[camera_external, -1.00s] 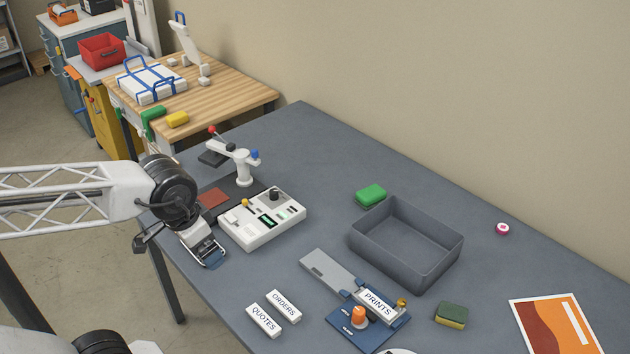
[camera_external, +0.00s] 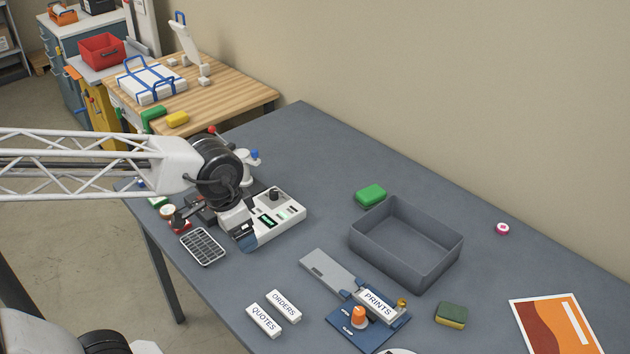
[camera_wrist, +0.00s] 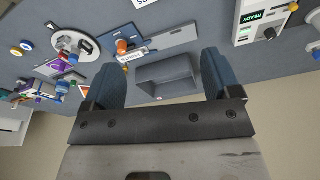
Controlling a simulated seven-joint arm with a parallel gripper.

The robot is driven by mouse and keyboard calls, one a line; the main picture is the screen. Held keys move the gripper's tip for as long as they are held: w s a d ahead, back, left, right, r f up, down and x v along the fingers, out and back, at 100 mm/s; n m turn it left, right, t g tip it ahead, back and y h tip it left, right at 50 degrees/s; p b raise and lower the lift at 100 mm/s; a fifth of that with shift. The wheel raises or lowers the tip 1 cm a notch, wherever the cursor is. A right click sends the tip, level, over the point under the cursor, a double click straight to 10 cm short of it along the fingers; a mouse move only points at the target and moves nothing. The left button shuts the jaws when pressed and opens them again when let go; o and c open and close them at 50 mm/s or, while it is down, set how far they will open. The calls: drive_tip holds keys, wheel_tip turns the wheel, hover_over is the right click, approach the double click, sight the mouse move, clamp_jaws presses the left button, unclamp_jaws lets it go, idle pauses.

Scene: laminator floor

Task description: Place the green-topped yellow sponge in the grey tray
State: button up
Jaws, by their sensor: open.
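The green-topped yellow sponge (camera_external: 451,315) lies on the grey-blue table, right of the prints fixture and near the front of the tray. The grey tray (camera_external: 405,258) is open and looks empty in the external view; it also shows between my fingers in the wrist view (camera_wrist: 168,78). My gripper (camera_external: 250,241) is open, with nothing between its blue fingertips, which also show in the wrist view (camera_wrist: 160,75). It is over the front of the white control box, well left of the tray and sponge. I cannot make out the sponge in the wrist view.
A green block (camera_external: 370,195) lies behind the tray's left corner. The prints fixture (camera_external: 357,318) stands in front of the tray. A white control box (camera_external: 280,215) is beside my gripper, and a dark gridded holder (camera_external: 203,247) is left of it. A pink-and-white roll (camera_external: 502,229) sits right.

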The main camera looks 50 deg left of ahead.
drive_tip(key=w+d+m, duration=0.3)
drive_tip(key=w+d, duration=0.3)
drive_tip(key=w, duration=0.6)
drive_tip(key=m+g, duration=0.2)
drive_tip(key=m, duration=0.6)
hover_over(454, 313)
drive_tip(key=f, duration=2)
drive_tip(key=shift+s+a, duration=0.2)
drive_tip(key=shift+a, duration=0.2)
drive_tip(key=shift+w+d+f, duration=0.15)
drive_tip(key=shift+d+f, duration=0.1)
drive_tip(key=shift+d, duration=0.1)
drive_tip(key=shift+f, duration=1.3)
